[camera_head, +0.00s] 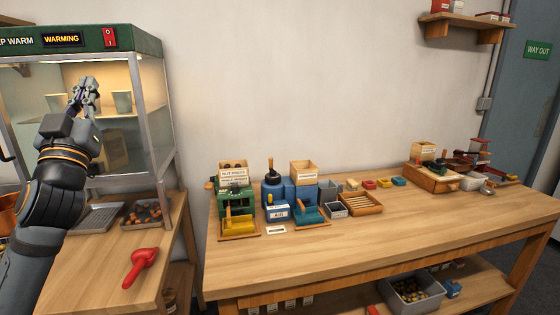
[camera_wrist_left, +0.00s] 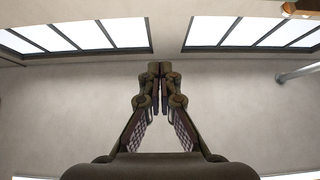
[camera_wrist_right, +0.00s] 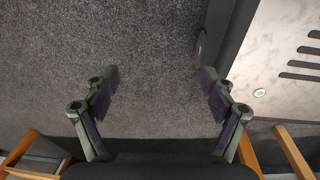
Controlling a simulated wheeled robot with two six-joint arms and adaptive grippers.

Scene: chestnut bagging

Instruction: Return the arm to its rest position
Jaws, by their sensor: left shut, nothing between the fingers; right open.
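My left arm comes in from the left in the head view, raised, with its gripper (camera_head: 84,92) pointing up in front of the glass warming cabinet (camera_head: 160,110). The left gripper is shut and empty; in the left wrist view its fingertips (camera_wrist_left: 160,72) meet, with wall and windows behind. My right gripper (camera_wrist_right: 158,88) shows only in the right wrist view. It is open and empty, its fingers wide apart above a grey carpeted floor. The right arm is not in the head view.
A red scoop (camera_head: 141,266) and a tray of chestnuts (camera_head: 145,214) lie on the left counter below the cabinet. A wooden workbench (camera_head: 370,245) holds green and blue devices, small boxes and trays. Its middle front is clear. A wall shelf (camera_head: 465,24) is at the upper right.

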